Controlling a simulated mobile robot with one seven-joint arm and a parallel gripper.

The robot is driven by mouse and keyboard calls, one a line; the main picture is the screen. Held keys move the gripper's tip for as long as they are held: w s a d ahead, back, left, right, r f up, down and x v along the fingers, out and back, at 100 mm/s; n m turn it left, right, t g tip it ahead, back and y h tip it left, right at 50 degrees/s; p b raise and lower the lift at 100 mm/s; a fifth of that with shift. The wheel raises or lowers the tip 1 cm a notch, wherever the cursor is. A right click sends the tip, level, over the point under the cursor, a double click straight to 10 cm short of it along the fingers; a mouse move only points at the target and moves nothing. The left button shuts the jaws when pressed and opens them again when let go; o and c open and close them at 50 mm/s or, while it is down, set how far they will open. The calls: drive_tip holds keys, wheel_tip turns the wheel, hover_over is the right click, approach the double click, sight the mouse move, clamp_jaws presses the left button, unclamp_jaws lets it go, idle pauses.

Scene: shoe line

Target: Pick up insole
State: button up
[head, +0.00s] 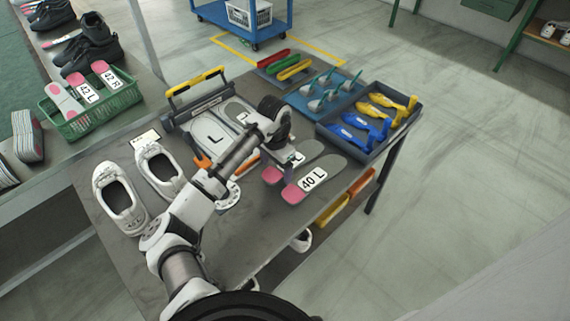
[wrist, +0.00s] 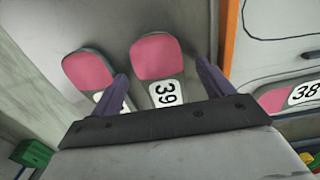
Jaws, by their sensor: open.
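Two grey insoles with pink heels lie side by side on the table. In the wrist view, the insole labelled 39 (wrist: 157,60) is between the fingers of my open gripper (wrist: 162,72), which holds nothing. The other insole (wrist: 87,69) is just left of the left finger, its label partly covered. In the head view, the insole labelled 40 L (head: 313,180) is in plain sight, and its neighbour (head: 272,174) is partly under my gripper (head: 281,152). Whether the fingers touch the 39 insole is unclear.
White shoes (head: 119,199) stand at the table's left. A grey jig (head: 207,131) marked L is behind my arm. A tray (head: 357,146) with blue and yellow shoe forms is at the right. A green crate (head: 98,108) holds insoles labelled 42. An insole labelled 38 (wrist: 303,94) is at the right.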

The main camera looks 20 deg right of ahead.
drive_tip(key=shift+f, duration=0.45)
drive_tip(key=shift+c, duration=0.4)
drive_tip(key=c, duration=1)
drive_tip(key=shift+r, duration=0.1)
